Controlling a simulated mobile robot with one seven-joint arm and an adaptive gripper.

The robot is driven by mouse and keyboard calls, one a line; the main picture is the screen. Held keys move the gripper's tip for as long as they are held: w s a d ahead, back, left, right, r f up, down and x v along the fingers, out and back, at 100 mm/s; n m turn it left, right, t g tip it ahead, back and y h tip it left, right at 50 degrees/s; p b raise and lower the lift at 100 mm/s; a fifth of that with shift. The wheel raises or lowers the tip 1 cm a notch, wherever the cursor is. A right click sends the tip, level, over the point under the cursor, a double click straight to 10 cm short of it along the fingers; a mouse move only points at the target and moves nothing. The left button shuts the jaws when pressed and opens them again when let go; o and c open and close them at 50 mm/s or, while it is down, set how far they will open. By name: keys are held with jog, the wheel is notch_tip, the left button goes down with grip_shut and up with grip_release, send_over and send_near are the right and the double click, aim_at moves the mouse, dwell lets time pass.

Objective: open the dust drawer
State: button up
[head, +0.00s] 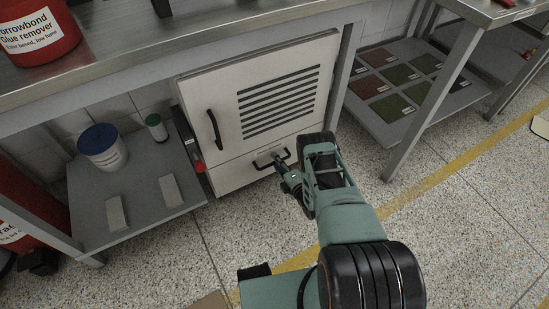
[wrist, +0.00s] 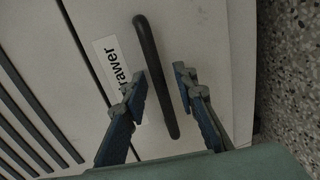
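The dust drawer (head: 238,174) is the pale front panel below the louvred door of a white cabinet, and it looks closed. Its black bar handle (wrist: 148,48) runs lengthwise in the wrist view, beside a white label (wrist: 112,62) reading "rawer", partly hidden by a finger. My gripper (wrist: 161,82) is open, with its two blue-grey fingers on either side of the handle's lower half. A gap shows between the handle and each finger. In the head view my gripper (head: 280,163) is at the drawer handle, and my arm hides the drawer's right part.
The louvred door (head: 215,90) above has its own black handle (head: 214,129). A low shelf (head: 150,210) to the left holds a blue-lidded tub (head: 102,148) and small blocks. A table leg (head: 430,100) stands to the right. Speckled floor (head: 450,220) in front is mostly clear.

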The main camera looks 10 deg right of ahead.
jog(key=shift+c, duration=0.3)
grip_shut()
jog(key=shift+s, duration=0.1)
